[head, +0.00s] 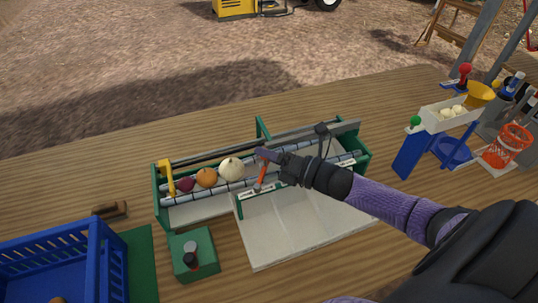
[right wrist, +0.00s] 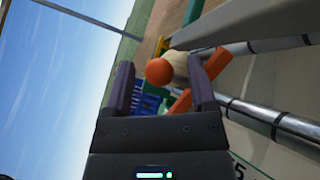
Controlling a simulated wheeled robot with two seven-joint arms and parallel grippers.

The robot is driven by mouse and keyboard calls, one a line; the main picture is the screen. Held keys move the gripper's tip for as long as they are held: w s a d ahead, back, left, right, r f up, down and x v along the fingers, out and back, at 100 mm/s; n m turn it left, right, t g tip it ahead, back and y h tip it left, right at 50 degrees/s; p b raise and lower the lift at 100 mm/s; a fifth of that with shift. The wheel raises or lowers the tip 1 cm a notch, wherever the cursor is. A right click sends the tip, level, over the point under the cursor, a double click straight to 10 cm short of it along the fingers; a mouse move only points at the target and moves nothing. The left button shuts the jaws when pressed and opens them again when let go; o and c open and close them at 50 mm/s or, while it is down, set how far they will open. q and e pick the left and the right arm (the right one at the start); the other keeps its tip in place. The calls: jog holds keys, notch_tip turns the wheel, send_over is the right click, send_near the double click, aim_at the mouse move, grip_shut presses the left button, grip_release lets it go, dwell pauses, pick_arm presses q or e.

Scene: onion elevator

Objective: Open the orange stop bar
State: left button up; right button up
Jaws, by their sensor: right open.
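The orange stop bar (head: 261,177) stands tilted across the roller conveyor, just right of the white onion (head: 231,168). In the right wrist view its orange knob (right wrist: 159,71) shows between the fingers, with part of the orange bar (right wrist: 179,102) behind the right finger. My right gripper (head: 265,154) is open at the bar's upper end. I cannot tell whether a finger touches the knob. An orange-brown onion (head: 207,178) and a red onion (head: 186,185) lie on the rollers to the left. My left gripper is not in view.
The green-ended conveyor (head: 160,205) has a pale tray (head: 290,235) in front. A green box with a dark-tipped lever (head: 205,262) and a blue crate (head: 100,262) stand at front left. A blue stand (head: 407,155) is at right. The table behind the conveyor is clear.

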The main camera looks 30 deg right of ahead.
grip_shut()
jog(key=shift+f, duration=0.15)
dwell(1.2)
